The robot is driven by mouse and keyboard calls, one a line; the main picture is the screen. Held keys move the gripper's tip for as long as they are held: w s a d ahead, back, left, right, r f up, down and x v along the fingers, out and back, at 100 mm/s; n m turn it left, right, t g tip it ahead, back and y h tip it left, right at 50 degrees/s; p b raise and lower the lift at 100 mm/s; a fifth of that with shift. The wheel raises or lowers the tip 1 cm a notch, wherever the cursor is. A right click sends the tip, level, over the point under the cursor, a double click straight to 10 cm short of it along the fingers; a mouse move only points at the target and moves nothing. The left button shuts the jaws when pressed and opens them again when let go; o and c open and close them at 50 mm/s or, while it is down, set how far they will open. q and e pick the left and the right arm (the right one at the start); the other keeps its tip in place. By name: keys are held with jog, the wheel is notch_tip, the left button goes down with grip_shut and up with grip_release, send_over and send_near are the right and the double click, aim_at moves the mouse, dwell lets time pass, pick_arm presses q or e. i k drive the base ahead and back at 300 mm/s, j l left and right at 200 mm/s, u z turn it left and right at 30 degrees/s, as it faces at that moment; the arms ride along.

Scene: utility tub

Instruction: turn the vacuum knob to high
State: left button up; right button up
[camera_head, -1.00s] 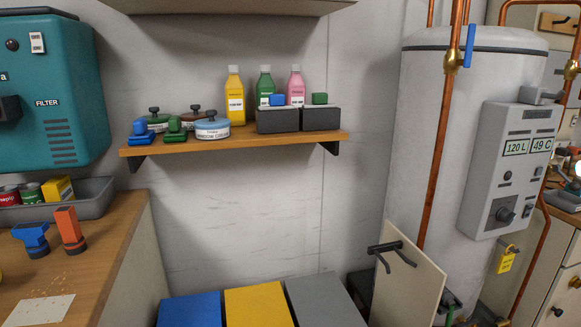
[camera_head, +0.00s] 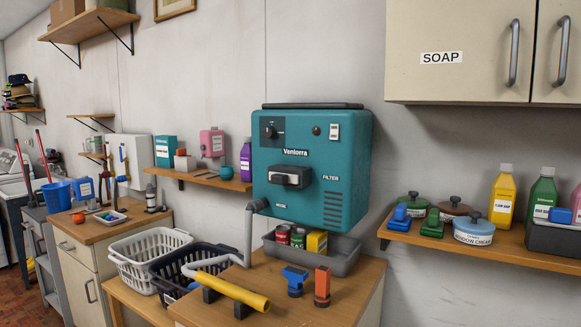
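The teal vacuum unit (camera_head: 345,205), marked Ventorra and FILTER, is mounted on the wall in the middle of the head view. A small black knob (camera_head: 271,131) sits at the upper left of its front, with a dark label plate beside it. The label text is too small to read, so I cannot tell the knob's setting. A larger black handle or latch (camera_head: 290,177) is on the middle of the front. A grey hose runs down from its lower left. Neither of my grippers is in view.
Below the unit, a wooden counter (camera_head: 345,292) holds a grey tray (camera_head: 343,262) with cans, a yellow tube (camera_head: 232,291), and blue and orange nozzles. White and black baskets (camera_head: 146,248) stand to the left. A shelf and a SOAP cabinet (camera_head: 455,75) are on the right.

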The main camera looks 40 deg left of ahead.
aim_at(270, 132)
jog(key=u, duration=1)
